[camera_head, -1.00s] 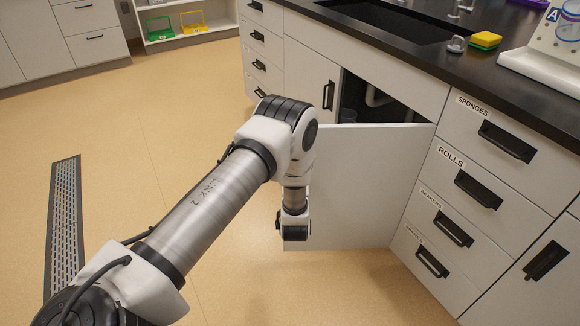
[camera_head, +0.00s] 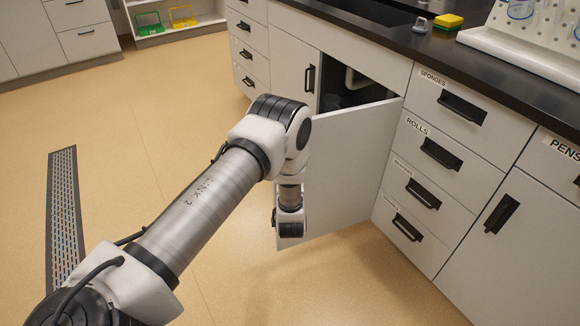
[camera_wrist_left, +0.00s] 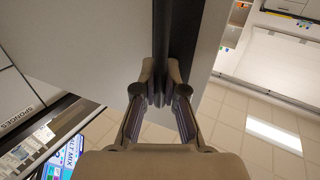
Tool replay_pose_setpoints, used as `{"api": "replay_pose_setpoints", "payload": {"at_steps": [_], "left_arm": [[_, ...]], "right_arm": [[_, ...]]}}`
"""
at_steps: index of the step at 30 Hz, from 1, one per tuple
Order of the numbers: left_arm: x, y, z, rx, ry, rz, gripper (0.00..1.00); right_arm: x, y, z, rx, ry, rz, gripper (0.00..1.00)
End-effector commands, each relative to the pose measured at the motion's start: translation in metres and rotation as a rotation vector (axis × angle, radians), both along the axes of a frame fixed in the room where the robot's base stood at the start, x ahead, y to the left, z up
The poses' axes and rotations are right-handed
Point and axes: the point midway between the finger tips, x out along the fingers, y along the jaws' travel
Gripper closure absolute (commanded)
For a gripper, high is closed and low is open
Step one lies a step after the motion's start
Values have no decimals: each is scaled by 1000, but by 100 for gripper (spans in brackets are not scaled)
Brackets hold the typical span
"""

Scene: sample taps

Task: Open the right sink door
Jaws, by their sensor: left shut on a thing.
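The right sink door (camera_head: 340,170) is a pale panel, hinged on its right beside the labelled drawers. It stands partly open, swung out into the room. My left arm reaches to its free edge, and the wrist hides part of that edge in the head view. In the left wrist view my left gripper (camera_wrist_left: 160,98) is shut on the dark door handle (camera_wrist_left: 162,45), with the pale door panel (camera_wrist_left: 85,45) beside it on the left. In the head view the fingers and handle are hidden. The right gripper is not in view.
The closed left sink door (camera_head: 290,65) is left of the dark cabinet opening (camera_head: 365,90). The drawers (camera_head: 425,160) stand right of the hinge. The black counter (camera_head: 385,35) holds a yellow sponge (camera_head: 448,20) and a white rack (camera_head: 520,50). The floor (camera_head: 320,290) before the door is clear.

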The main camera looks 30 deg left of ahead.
Motion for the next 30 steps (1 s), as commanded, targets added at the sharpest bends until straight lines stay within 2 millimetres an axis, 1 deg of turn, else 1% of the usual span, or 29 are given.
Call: {"api": "replay_pose_setpoints", "payload": {"at_steps": [1, 2, 3, 12, 14, 16, 20, 24, 27, 30], "left_arm": [[-1, 1, -1, 1, 3, 4, 100], [-1, 1, -1, 1, 3, 4, 80], [-1, 1, -1, 1, 3, 4, 66], [-1, 0, -1, 0, 1, 2, 64], [-3, -1, -1, 0, 2, 1, 64], [-9, -6, -1, 0, 4, 0, 64], [-31, -21, -2, 1, 8, -1, 64], [-62, -43, -1, 3, 7, -2, 64], [-81, -56, -1, 2, 6, -2, 64], [-93, -64, -1, 2, 5, 1, 64]], "right_arm": [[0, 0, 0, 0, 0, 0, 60], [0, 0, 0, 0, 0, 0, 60], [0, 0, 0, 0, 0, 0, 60], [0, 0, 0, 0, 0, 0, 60], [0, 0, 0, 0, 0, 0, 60], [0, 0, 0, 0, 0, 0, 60], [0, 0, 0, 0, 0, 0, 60], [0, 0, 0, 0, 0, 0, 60], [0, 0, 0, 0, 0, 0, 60], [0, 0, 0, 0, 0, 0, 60]]}}
